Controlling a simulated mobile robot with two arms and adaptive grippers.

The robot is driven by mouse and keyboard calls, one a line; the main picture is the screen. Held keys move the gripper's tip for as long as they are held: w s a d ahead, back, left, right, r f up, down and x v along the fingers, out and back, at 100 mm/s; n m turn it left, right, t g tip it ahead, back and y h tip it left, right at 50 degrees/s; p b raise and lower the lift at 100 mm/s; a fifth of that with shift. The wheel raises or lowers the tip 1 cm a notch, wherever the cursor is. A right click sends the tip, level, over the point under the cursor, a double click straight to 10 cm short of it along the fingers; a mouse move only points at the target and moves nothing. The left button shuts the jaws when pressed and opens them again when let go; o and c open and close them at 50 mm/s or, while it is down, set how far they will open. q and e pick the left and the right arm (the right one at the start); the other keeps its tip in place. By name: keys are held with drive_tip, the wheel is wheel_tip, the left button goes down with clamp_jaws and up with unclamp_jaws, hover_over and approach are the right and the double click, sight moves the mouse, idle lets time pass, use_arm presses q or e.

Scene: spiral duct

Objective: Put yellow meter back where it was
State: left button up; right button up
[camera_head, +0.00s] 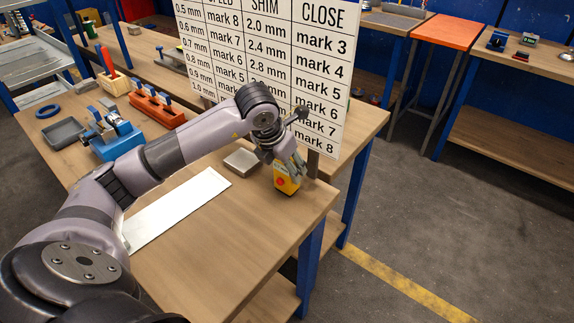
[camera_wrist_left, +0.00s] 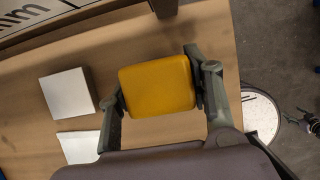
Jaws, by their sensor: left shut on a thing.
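The yellow meter (camera_head: 286,184) is a small yellow block with a red spot and a dark part on its face, near the right end of the wooden workbench. My left gripper (camera_head: 284,166) comes down on it from above and is shut on it. In the left wrist view the yellow meter (camera_wrist_left: 158,87) sits between the two grey fingers of the left gripper (camera_wrist_left: 160,92). Whether its underside touches the bench is hard to tell.
A sign board (camera_head: 262,62) stands just behind the meter. A small grey block (camera_head: 241,161) and a pale flat plate (camera_head: 178,208) lie to its left. A blue device (camera_head: 115,138) and an orange rack (camera_head: 156,106) are farther left. The bench's right edge is close.

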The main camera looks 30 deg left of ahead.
use_arm(q)
drive_tip(key=shift+f, duration=0.2)
drive_tip(key=shift+f, duration=0.2)
drive_tip(key=o, duration=1.5)
drive_tip(key=shift+c, duration=0.2)
drive_tip(key=shift+r, duration=0.1)
drive_tip(key=shift+r, duration=0.4)
drive_tip(key=b+v, duration=0.1)
drive_tip(key=v, duration=1)
drive_tip(key=shift+s+r, duration=0.2)
drive_tip(key=shift+s, duration=0.1)
